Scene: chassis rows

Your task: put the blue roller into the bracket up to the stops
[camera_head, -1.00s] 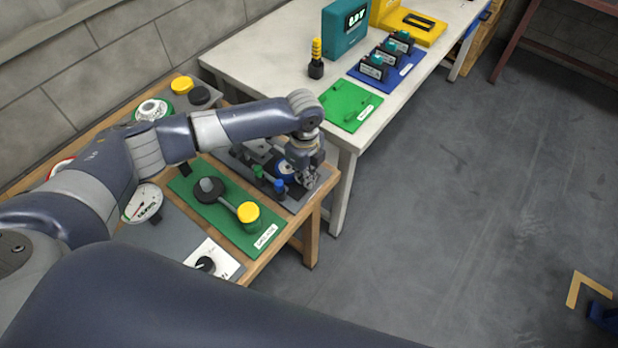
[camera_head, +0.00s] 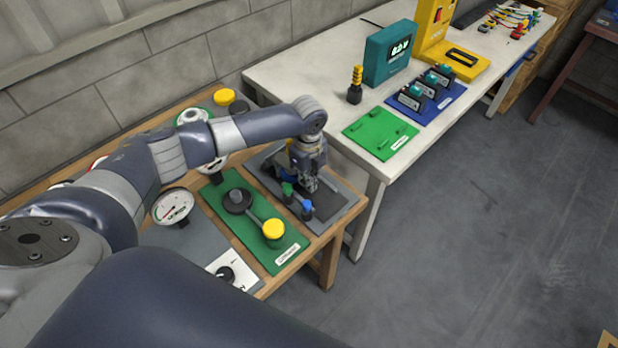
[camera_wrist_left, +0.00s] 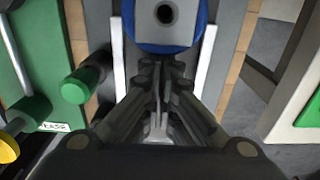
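The blue roller (camera_wrist_left: 143,47) shows at the top of the left wrist view as a blue round body with a grey flat end piece and a dark hole. It lies between two pale rails of the bracket (camera_wrist_left: 204,80). In the head view the roller (camera_head: 286,173) is mostly hidden behind my left gripper (camera_head: 308,184). The gripper points down over the grey plate. In the left wrist view its fingertips (camera_wrist_left: 162,72) are close together just short of the roller, with nothing visible between them. Contact with the roller is unclear. My right gripper is out of view.
A green board (camera_head: 262,243) with a lever and yellow knob lies to the left. A white table (camera_head: 300,60) with devices stands behind. Open floor lies right.

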